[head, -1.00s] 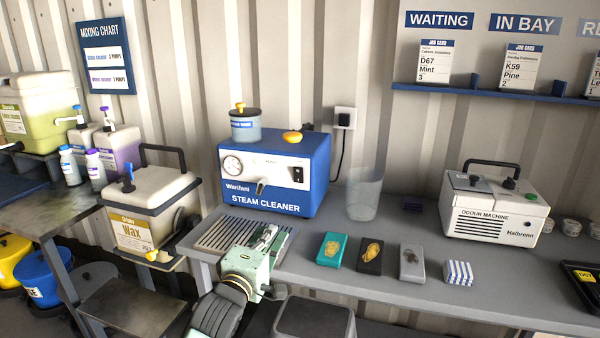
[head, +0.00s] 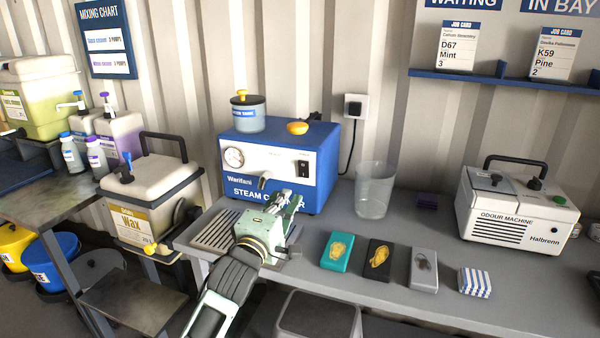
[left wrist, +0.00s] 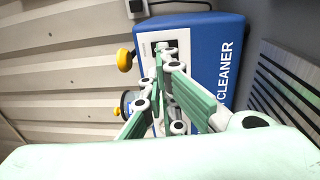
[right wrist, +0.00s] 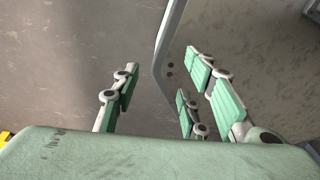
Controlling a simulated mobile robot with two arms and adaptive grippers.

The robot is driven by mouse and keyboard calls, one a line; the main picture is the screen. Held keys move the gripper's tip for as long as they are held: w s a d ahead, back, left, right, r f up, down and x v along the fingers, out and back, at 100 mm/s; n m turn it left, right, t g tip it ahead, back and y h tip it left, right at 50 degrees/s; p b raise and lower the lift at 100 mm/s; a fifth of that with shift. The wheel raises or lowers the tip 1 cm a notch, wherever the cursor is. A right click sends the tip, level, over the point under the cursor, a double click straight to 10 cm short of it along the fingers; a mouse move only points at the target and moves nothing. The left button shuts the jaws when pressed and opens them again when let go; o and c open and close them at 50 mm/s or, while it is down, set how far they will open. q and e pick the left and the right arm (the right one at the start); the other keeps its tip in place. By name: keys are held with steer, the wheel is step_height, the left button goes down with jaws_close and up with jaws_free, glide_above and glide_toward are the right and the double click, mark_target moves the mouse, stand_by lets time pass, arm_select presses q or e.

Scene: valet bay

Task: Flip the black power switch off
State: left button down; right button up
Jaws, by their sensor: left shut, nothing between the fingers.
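The black power switch (head: 302,169) is on the right of the white front panel of the blue steam cleaner (head: 325,165). My left gripper (head: 288,198) is shut and empty, in front of and below the switch, over the cleaner's lower front. In the left wrist view the closed fingertips (left wrist: 166,55) point at the white panel near the switch (left wrist: 172,49), which they partly cover. I cannot tell whether they touch it. My right gripper (right wrist: 160,80) is open and empty, with bare grey surfaces beyond it; it does not show in the head view.
A clear cup (head: 374,190) stands right of the cleaner. The odour machine (head: 515,205) is farther right.

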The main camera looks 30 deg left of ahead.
arm_select(q)
steer(key=p, duration=0.1)
glide_toward(303, 167)
steer(key=w, duration=0.2)
steer(key=x, duration=0.4)
steer(key=shift+s+a+r+p, duration=0.1)
steer(key=shift+a+r+p, duration=0.1)
steer(key=shift+p, duration=0.15)
steer(key=shift+w+a, duration=0.1)
steer(key=shift+w, duration=0.5)
arm_select(e)
steer(key=shift+w+d+r, duration=0.1)
steer(key=shift+w+r, duration=0.15)
steer(key=shift+r, duration=0.3)
steer(key=shift+w+r, duration=0.25)
steer(key=shift+r, duration=0.3)
